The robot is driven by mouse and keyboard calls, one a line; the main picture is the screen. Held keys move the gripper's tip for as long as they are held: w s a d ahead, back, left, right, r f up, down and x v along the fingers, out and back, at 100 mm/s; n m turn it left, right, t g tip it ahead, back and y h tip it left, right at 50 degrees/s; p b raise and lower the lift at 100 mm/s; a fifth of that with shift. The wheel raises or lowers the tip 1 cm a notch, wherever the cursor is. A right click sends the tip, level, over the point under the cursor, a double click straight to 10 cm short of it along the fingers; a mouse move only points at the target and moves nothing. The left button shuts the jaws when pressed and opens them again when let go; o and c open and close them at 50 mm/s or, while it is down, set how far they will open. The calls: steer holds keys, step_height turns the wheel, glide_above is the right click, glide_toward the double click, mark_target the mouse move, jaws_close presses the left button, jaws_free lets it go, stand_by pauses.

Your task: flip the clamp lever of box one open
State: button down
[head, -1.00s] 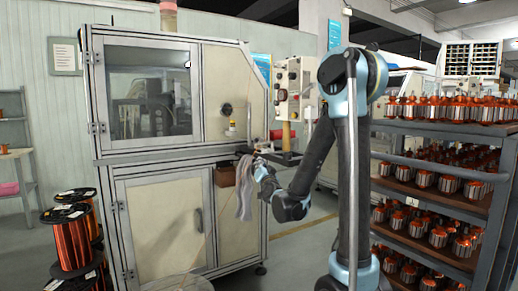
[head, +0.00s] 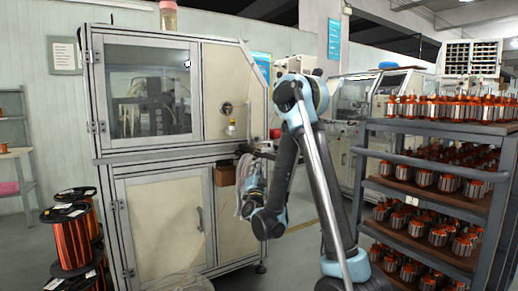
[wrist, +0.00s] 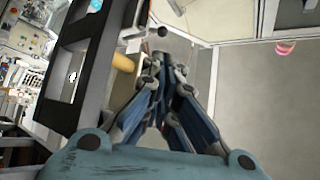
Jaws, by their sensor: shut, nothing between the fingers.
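I cannot make out the clamp lever or any mark of box one in either view. A pale control box (head: 287,66) beside the tall cabinet is largely hidden behind my arm in the head view. My gripper (wrist: 166,75) is shut and empty in the wrist view, its fingers drawn together.
A dark frame (wrist: 75,70) fills the left of the wrist view. The tall cabinet (head: 160,155) stands left of my arm, and a rack (head: 440,130) of copper-wound armatures stands right. Copper wire spools (head: 72,240) are at far left.

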steer(key=shift+w, duration=0.1)
steer(key=x, duration=1.3)
steer(key=shift+w+r, duration=0.3)
